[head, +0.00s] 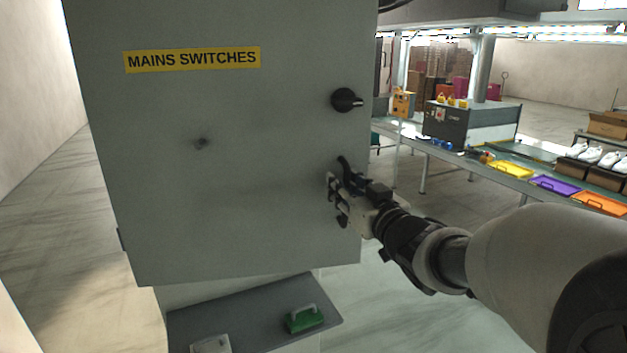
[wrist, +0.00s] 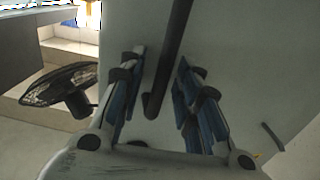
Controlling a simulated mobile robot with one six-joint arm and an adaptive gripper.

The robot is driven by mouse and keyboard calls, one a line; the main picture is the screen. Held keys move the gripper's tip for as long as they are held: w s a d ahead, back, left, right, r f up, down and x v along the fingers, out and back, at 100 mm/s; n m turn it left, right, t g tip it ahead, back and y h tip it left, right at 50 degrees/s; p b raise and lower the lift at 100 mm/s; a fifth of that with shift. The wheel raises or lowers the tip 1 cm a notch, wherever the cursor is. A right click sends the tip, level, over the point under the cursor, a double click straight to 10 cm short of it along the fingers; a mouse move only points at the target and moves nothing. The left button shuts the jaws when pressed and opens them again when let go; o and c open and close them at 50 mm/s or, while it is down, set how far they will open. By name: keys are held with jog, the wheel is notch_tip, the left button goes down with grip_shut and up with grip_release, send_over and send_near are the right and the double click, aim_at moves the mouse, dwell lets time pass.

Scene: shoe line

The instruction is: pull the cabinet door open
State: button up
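The grey cabinet door (head: 240,200) carries a yellow "MAINS SWITCHES" label (head: 192,59). No open gap shows at its edges. My gripper (head: 338,198) is at the door's right side, below the knob. In the wrist view my gripper's blue-padded fingers (wrist: 163,100) are spread apart. In the head view my gripper mostly hides the handle.
At right stands a line table with yellow (head: 508,169), purple (head: 556,186) and orange (head: 600,203) trays. Floor to the left is clear.

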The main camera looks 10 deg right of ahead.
jog(key=shift+s, duration=0.1)
jog(key=shift+c, duration=0.6)
grip_shut()
